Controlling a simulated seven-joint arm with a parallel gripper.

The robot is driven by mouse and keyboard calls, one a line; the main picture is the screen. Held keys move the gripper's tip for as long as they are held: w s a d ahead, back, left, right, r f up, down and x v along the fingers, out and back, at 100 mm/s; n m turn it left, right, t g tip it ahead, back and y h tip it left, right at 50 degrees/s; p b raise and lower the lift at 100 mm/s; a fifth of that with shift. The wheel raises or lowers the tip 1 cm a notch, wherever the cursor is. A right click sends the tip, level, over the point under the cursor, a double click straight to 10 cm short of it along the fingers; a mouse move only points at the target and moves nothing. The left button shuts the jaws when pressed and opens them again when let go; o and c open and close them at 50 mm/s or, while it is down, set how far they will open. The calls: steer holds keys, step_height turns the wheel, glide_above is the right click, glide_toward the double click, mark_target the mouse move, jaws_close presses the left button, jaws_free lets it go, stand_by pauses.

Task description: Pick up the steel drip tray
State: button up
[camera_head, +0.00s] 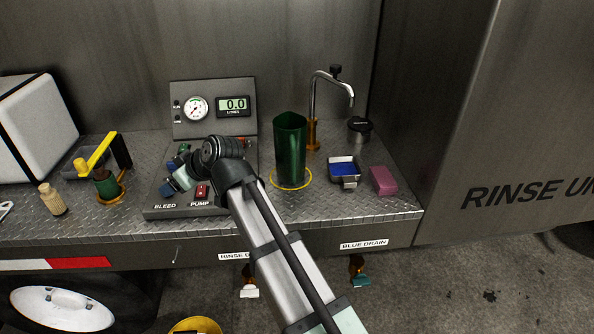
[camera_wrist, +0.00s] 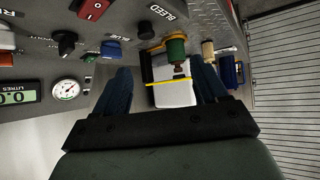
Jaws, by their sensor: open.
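The steel drip tray (camera_head: 350,182) appears to be the small, shallow metal tray with a blue inside. It sits on the tread-plate deck in the head view, right of the green cup and below the tap's spout. I cannot pick it out in the wrist view. My gripper (camera_wrist: 162,72) is open, with its two dark blue fingers apart and nothing held between them. In the head view my arm reaches over the control panel, left of the green cup and well apart from the tray. The gripper end is partly hidden there by my wrist.
A tall green cup (camera_head: 290,145) stands in a yellow ring between my arm and the tray. The tap (camera_head: 314,105) rises behind the tray. A pink block (camera_head: 383,181) lies just right of it, and a dark-lidded pot (camera_head: 359,130) stands behind. The yellow-handled valve (camera_head: 97,153) is at left.

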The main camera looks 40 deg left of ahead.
steer(key=w+d+r+m+t, duration=0.2)
steer(key=w+d+r+t, duration=0.25)
steer(key=w+d, duration=0.5)
steer(key=w+d+r+m+t, duration=0.2)
steer(key=w+d+r+t, duration=0.3)
steer(key=w, duration=0.8)
steer(key=w+d+r+m+t, duration=0.2)
steer(key=w+d+r+t, duration=0.25)
steer(key=w+d, duration=0.55)
steer(key=m, duration=0.1)
glide_above(351, 183)
steer(key=s, duration=0.3)
step_height(351, 183, down, 5)
steer(key=d+f+m, duration=0.1)
steer(key=f, duration=0.4)
steer(key=s+d+f+m+g, duration=0.1)
steer(key=d+f+m, duration=0.1)
steer(key=f, duration=0.4)
steer(key=s+d+f+m+g, duration=0.1)
steer(key=d+f, duration=0.1)
steer(key=f, duration=0.4)
steer(key=shift+s+d+m+h, duration=0.15)
steer(key=shift+s+m+h, duration=0.05)
steer(key=shift+m+h, duration=0.1)
steer(key=shift+f, duration=0.25)
steer(key=shift+w+f, duration=0.15)
steer(key=shift+x, duration=3.55)
steer(key=shift+c, duration=0.2)
